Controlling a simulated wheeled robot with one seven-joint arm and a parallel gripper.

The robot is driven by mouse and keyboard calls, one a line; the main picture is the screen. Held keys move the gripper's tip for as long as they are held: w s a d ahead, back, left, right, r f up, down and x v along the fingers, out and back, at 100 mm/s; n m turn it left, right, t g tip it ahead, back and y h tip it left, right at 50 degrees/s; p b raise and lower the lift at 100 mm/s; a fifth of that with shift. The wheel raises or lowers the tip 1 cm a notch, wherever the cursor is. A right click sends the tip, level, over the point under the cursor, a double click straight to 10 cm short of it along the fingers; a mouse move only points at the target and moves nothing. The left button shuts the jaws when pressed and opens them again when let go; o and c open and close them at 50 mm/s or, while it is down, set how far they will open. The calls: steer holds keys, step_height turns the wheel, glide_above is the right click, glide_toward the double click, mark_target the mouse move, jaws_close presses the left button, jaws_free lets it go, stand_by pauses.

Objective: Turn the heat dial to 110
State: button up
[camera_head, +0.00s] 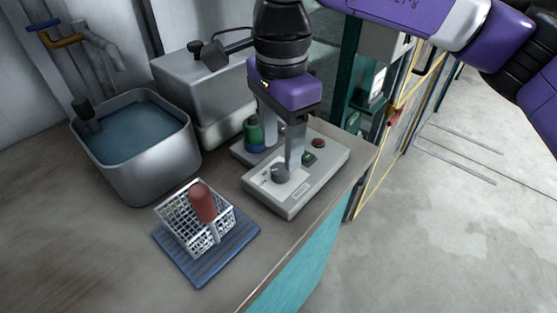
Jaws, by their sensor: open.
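The heat dial (280,172) is a dark round knob on the near left part of a pale grey control box (310,190) on the counter. My gripper (281,150) points down over the box from above, its two pale fingers apart. One fingertip is right by the dial; the other is further back, near the green and blue object. I cannot tell whether a finger touches the dial. The dial's setting and scale marks are too small to read. A red button (319,143) and a small green-lit display (308,157) are on the box's far part.
A white wire basket (183,222) with a red-handled item (203,202) sits on a blue mat (190,271) at left front. A water-filled basin (186,157) is at left. The counter's edge runs along the box's right.

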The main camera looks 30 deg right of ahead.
mark_target(281, 168)
steer(key=shift+f, duration=2.35)
jaws_close()
